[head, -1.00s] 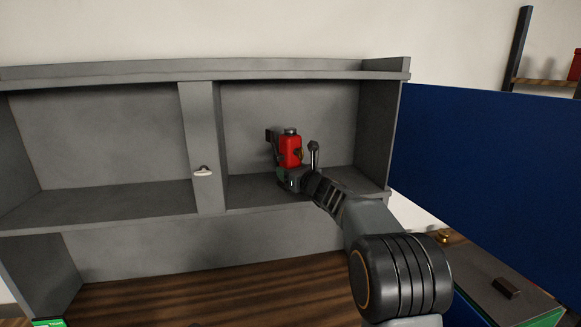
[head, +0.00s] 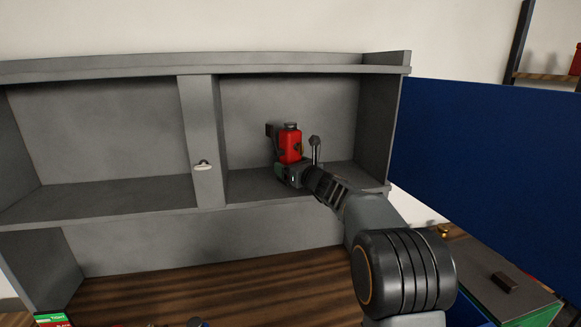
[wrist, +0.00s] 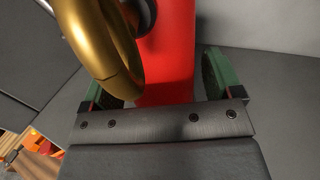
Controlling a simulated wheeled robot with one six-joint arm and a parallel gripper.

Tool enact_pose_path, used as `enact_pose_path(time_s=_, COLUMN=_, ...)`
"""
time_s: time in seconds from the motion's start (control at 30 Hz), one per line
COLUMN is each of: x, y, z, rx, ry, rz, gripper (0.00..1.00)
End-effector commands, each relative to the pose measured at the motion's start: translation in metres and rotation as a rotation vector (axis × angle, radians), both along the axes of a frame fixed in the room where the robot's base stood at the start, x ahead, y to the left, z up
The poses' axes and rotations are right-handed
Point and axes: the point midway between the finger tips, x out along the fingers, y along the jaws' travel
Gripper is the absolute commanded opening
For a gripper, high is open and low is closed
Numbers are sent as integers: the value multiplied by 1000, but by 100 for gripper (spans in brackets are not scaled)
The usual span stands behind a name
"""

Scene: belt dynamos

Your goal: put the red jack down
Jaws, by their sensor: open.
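The red jack (head: 290,146) stands upright in the right compartment of the grey shelf unit (head: 203,150), at the end of my arm. It has a dark top, and a gold ring shows on it in the wrist view. My gripper (head: 284,172) is low at the jack, over the compartment floor. In the wrist view the red body (wrist: 166,60) lies between my green fingers (wrist: 160,85), which are spread apart at its two sides. A gap shows beside the right finger. The jack's base is hidden by my gripper.
A grey divider with a small light knob (head: 202,166) stands left of the compartment. The left compartment is empty. A blue panel (head: 490,170) stands at the right. A wooden worktop (head: 200,290) lies below, with small items at its front edge.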

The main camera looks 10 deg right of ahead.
Motion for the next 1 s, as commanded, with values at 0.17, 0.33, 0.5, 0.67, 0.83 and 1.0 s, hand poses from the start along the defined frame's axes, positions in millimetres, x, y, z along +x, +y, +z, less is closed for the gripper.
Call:
enact_pose_path(time_s=0.17, x=-30, y=-13, z=-3, rx=0, ry=-2, rz=-3, gripper=85)
enact_pose_path(time_s=0.33, x=-61, y=-26, z=-2, rx=0, ry=-2, rz=-3, gripper=85)
enact_pose_path(time_s=0.5, x=-85, y=-36, z=-1, rx=0, ry=-2, rz=-3, gripper=85)
enact_pose_path(time_s=0.67, x=-99, y=-42, z=-1, rx=-1, ry=-2, rz=-2, gripper=85)
enact_pose_path(time_s=0.83, x=-105, y=-43, z=-1, rx=-1, ry=0, rz=0, gripper=85)
enact_pose_path(time_s=1.0, x=-121, y=-23, z=-9, rx=-163, ry=-3, rz=63, gripper=85)
